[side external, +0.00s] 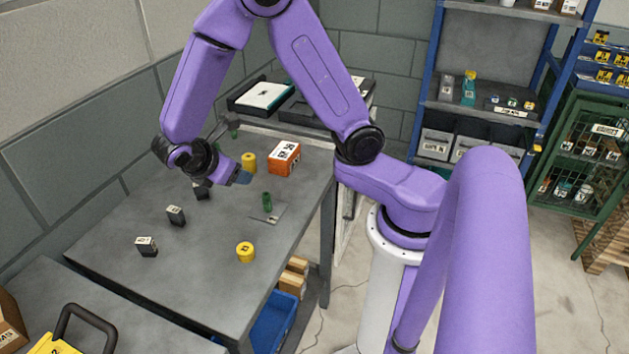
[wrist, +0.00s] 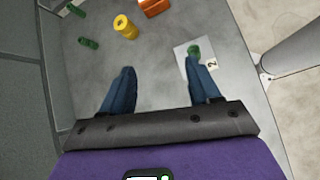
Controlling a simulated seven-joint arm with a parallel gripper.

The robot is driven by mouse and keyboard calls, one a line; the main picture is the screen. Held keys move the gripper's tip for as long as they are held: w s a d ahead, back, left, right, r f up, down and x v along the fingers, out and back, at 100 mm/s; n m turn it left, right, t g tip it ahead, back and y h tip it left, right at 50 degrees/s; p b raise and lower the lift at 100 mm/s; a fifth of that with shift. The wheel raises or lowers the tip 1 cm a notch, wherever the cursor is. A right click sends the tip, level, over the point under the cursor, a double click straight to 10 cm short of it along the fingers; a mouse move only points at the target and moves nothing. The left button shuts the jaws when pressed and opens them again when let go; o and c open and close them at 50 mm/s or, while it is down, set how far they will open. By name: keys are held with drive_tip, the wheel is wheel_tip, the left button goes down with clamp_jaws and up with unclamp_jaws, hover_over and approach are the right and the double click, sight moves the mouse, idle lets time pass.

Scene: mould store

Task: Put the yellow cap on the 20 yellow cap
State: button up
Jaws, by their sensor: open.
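A yellow cap (side external: 249,162) stands at the back of the grey table, left of the orange box. In the wrist view this yellow piece (wrist: 125,28) is ahead of the fingers, apart from them. A second yellow cap (side external: 245,252) with a dark mark on its face sits near the table's front right edge. Its mark is too small to read surely, and I do not see this cap in the wrist view. My gripper (side external: 241,178) is above the table just in front of the back yellow cap. Its blue fingers are spread in the wrist view (wrist: 160,70), with nothing between them.
A green cylinder (side external: 267,199) stands on a flat grey plate (side external: 259,216) to the right of my gripper. The labelled orange box (side external: 284,158) is behind it. Dark labelled blocks (side external: 176,215) stand on the left. The table's front middle is clear.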

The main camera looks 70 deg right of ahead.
drive_tip(key=s+a+r+m+y, duration=0.1)
drive_tip(key=s+y, duration=0.3)
drive_tip(key=s, duration=0.6)
drive_tip(key=s+a+r+m+y, duration=0.1)
drive_tip(key=s+a+r+y, duration=0.2)
drive_tip(key=s, duration=0.8)
drive_tip(key=shift+r+m+y, duration=0.3)
drive_tip(key=shift+r+y, duration=0.55)
drive_tip(key=shift+y, duration=0.35)
